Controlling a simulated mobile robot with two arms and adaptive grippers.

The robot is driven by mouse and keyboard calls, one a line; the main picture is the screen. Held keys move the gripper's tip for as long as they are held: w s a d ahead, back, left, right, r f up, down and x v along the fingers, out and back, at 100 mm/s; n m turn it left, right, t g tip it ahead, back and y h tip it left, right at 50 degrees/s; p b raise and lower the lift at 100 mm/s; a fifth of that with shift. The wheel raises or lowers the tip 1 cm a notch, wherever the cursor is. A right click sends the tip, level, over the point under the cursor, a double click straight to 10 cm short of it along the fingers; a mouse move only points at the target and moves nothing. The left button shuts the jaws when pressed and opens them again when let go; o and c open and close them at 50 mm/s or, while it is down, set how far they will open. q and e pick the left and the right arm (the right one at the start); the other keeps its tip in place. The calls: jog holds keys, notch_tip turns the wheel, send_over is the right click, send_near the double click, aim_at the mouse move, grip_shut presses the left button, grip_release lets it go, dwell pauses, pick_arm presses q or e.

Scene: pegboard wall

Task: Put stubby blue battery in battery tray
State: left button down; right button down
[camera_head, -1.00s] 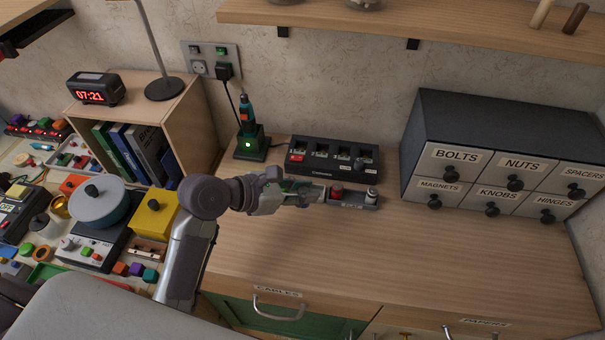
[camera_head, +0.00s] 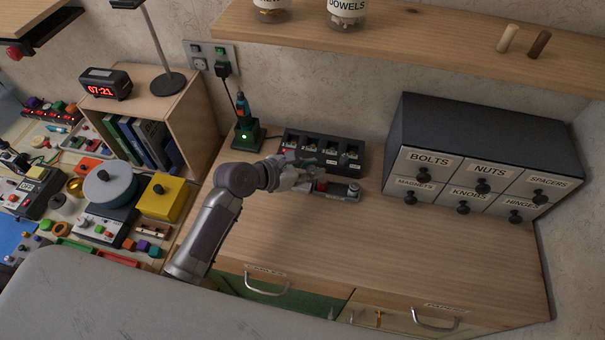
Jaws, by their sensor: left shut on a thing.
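The battery tray (camera_head: 338,194) is a narrow dark tray on the wooden counter. A red battery (camera_head: 321,186) shows in it, with a pale-topped one (camera_head: 353,189) at its right end. My left gripper (camera_head: 313,177) is over the tray's left end, close to the front of the black charger. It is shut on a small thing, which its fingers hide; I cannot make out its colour. I cannot pick out the stubby blue battery for certain. My right gripper is not in view.
The black charger (camera_head: 356,147) with several slots stands behind the tray. The counter in front is clear.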

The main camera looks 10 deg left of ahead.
pick_arm(q)
jog(key=shift+w+a+f, duration=0.6)
jog(key=shift+a+f, duration=0.05)
jog(key=shift+a, duration=0.2)
jog(key=shift+w+a+f, duration=0.1)
jog(key=shift+f, duration=0.1)
notch_tip(320, 180, down, 4)
jog(key=shift+r, duration=0.1)
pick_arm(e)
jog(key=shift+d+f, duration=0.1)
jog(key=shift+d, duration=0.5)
pick_arm(q)
jog(key=shift+s, duration=0.2)
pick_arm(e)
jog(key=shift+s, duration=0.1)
